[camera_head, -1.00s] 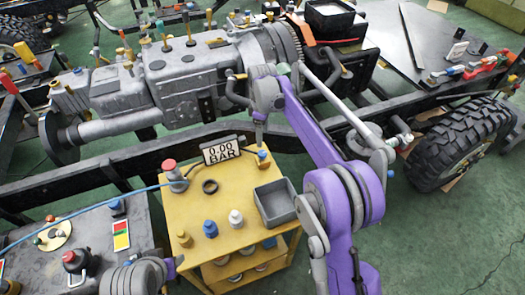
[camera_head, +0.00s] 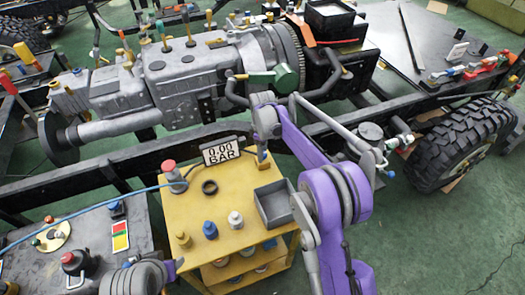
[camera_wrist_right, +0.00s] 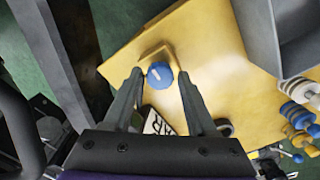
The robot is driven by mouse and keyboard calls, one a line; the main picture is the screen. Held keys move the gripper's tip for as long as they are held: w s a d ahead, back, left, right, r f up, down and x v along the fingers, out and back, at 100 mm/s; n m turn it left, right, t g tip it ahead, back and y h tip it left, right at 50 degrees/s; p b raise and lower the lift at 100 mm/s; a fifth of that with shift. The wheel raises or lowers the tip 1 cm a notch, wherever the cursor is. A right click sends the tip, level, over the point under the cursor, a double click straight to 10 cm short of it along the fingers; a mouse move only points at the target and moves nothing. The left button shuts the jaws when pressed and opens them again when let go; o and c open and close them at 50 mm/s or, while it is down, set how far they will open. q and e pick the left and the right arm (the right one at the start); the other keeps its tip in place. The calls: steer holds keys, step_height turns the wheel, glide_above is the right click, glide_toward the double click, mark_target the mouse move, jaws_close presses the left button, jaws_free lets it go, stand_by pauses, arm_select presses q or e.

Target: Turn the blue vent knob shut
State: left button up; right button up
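The blue vent knob (camera_wrist_right: 159,75) has a white mark on its top and sits by a small yellow bracket on the yellow cart top (camera_wrist_right: 205,45). My right gripper (camera_wrist_right: 160,73) is open, with one fingertip on each side of the knob in the wrist view. I cannot tell whether the fingers touch it. In the head view my right gripper (camera_head: 262,148) points down at the cart's back right corner and mostly hides the knob. My left gripper (camera_head: 172,268) shows only partly, at the bottom left.
A grey open bin (camera_head: 275,205) stands on the cart near my right gripper. A black ring (camera_head: 209,187), a red-capped fitting (camera_head: 170,172) with a blue hose, and several bottles share the top. The black chassis rail (camera_head: 115,180) runs close behind the cart.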

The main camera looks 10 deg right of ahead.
jaws_close()
steer(key=m, duration=0.4)
steer(key=shift+m+b, duration=0.3)
steer(key=m, duration=0.4)
steer(key=shift+m, duration=0.3)
steer(key=m, duration=0.4)
steer(key=shift+b, duration=0.35)
steer(key=shift+m, duration=2.3)
